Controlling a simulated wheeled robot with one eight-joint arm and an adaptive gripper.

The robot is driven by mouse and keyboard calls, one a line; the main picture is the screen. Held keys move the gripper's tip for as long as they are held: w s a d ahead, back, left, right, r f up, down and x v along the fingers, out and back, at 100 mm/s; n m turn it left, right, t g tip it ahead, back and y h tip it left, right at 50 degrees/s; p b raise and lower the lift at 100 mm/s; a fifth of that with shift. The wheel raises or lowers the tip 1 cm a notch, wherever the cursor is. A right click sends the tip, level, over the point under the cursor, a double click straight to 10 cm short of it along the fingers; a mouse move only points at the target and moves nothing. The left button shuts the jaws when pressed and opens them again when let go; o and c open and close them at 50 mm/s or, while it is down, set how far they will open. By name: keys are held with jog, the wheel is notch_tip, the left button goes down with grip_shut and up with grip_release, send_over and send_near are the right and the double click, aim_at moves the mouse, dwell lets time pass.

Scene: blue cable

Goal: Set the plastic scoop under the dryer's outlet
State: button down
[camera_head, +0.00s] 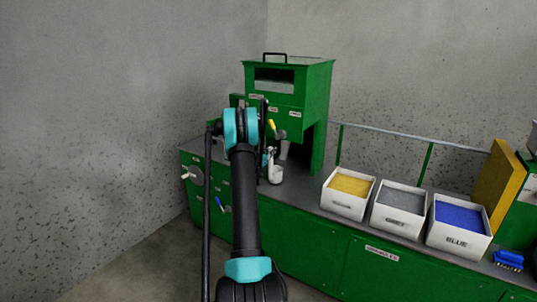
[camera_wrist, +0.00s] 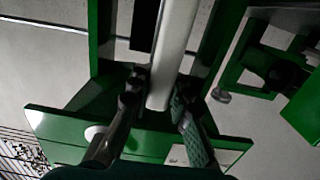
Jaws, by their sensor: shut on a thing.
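The green dryer (camera_head: 290,90) stands on the counter against the back wall. The white plastic scoop (camera_head: 276,175) is low in front of the dryer's open bay, just above or on the counter; I cannot tell which. My gripper (camera_head: 268,158) is shut on the scoop, and my arm hides part of it. A pale tube (camera_head: 284,148), perhaps the outlet, shows just behind and above the scoop. In the wrist view my gripper's two fingers (camera_wrist: 160,92) stand around a long pale bar (camera_wrist: 174,50). I cannot tell whether that bar is the scoop's handle or the tube.
Three white bins with yellow (camera_head: 349,186), grey (camera_head: 399,200) and blue (camera_head: 459,217) contents stand right of the dryer. A rail (camera_head: 410,144) runs behind the bins. The dryer's side panels flank the bay.

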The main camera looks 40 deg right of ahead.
jog(key=x, duration=0.6)
dwell(0.3)
jog(key=shift+d+f, duration=0.1)
jog(key=shift+f, duration=0.4)
dwell(0.5)
jog(key=c, duration=1.3)
grip_release()
jog(key=v, duration=1.2)
